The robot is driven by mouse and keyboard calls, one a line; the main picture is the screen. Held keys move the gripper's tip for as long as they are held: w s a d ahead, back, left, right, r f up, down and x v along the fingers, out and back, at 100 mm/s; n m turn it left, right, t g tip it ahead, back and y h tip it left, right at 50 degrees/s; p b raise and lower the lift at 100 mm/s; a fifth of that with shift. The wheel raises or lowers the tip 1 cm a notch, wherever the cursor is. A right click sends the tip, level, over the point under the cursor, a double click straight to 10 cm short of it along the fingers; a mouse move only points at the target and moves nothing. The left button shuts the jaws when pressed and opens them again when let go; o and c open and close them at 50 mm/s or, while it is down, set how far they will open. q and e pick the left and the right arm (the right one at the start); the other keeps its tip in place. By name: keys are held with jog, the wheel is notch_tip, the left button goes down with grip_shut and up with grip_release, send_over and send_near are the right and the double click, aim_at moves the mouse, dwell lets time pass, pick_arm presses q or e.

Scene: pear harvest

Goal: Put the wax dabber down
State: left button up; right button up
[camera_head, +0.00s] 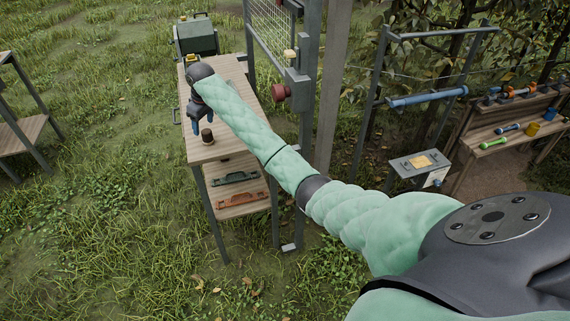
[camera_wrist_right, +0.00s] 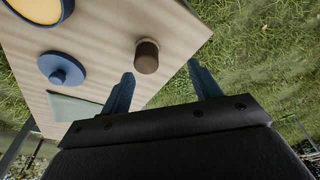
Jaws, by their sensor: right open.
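A short brown cylinder with a darker top, which looks like the wax dabber (camera_head: 207,136), stands upright near the front end of the wooden table. It also shows in the right wrist view (camera_wrist_right: 147,57), standing on the table top. My right gripper (camera_head: 203,122) reaches down over the table with its blue fingers just behind the dabber. In the wrist view the two fingers (camera_wrist_right: 161,71) are spread apart with nothing held between them. The dabber is just beyond the fingertips, apart from them. My left gripper is not in view.
On the table (camera_head: 199,153), the wrist view shows a blue knobbed disc (camera_wrist_right: 61,69), a blue-rimmed dish with yellow filling (camera_wrist_right: 40,8) and a flat green piece (camera_wrist_right: 75,108). A post with a mesh frame (camera_head: 273,35) stands right of the table. Grass lies left.

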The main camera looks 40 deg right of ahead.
jog(key=s+a+f+t+y, duration=0.1)
jog(key=s+a+f+t, duration=0.1)
jog(key=s+a+f, duration=0.45)
jog(key=s+a+f+t, duration=0.2)
jog(key=s+a+f, duration=0.2)
jog(key=s+f, duration=0.55)
jog(key=s+d+f+m+g, duration=0.1)
jog(key=s+f+m+g, duration=0.15)
jog(key=s+f, duration=2.1)
jog(key=s+f+g, duration=0.1)
jog(key=s+f, duration=0.8)
jog(key=s, duration=0.3)
jog(key=s+d+f+m+g+h, duration=0.1)
jog(key=s+f, duration=0.9)
jog(key=s, duration=0.3)
jog(key=shift+s+d+f, duration=0.15)
jog(key=shift+d+f, duration=0.05)
jog(key=shift+d, duration=0.05)
jog(key=shift+o, duration=0.6)
